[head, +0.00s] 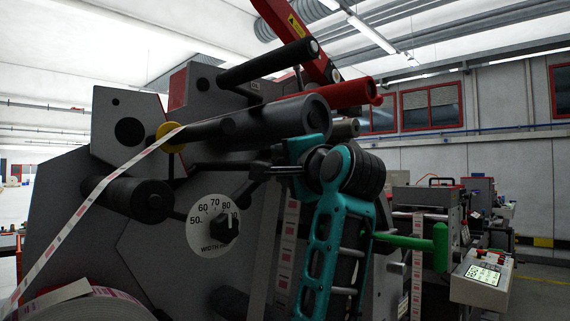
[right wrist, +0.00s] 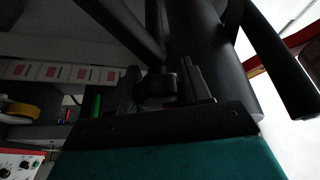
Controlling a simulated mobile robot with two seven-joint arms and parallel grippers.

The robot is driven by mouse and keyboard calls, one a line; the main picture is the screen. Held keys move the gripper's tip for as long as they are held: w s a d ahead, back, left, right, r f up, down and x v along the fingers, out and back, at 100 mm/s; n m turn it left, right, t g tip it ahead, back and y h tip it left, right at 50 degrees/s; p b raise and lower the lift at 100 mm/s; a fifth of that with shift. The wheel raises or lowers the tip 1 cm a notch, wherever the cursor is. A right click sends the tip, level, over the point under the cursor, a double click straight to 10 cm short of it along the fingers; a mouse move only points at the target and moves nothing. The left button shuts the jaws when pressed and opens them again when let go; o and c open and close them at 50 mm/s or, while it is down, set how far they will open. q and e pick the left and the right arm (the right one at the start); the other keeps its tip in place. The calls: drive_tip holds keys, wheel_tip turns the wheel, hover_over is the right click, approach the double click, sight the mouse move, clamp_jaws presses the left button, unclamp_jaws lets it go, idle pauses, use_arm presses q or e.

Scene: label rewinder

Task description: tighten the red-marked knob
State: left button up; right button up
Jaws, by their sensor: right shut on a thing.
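My right gripper (head: 264,171) reaches in from the right on a teal arm, under the large dark roller of the grey label machine. In the right wrist view its two black fingers (right wrist: 163,88) are shut on a small black knob (right wrist: 157,87), one finger on each side. A dark rod runs up from the knob between black bars. My left gripper is not in view.
A black width dial (head: 224,228) with a numbered white plate sits just below the gripper. A label web (head: 92,213) runs from the yellow-collared roller to the reel (head: 90,306). A red roller (head: 345,94) is above; a green handle (head: 440,246) and control box (head: 482,279) stand right.

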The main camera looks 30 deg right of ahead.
drive_tip(key=shift+f, duration=0.1)
drive_tip(key=o, duration=1)
drive_tip(key=shift+s, duration=0.1)
drive_tip(key=s, duration=0.4)
drive_tip(key=s+b, duration=0.1)
drive_tip(key=s, duration=0.3)
drive_tip(key=s+f+b, duration=0.1)
drive_tip(key=s, duration=0.3)
drive_tip(key=shift+s+a, duration=0.3)
drive_tip(key=shift+s, duration=0.05)
drive_tip(key=shift+f, duration=0.1)
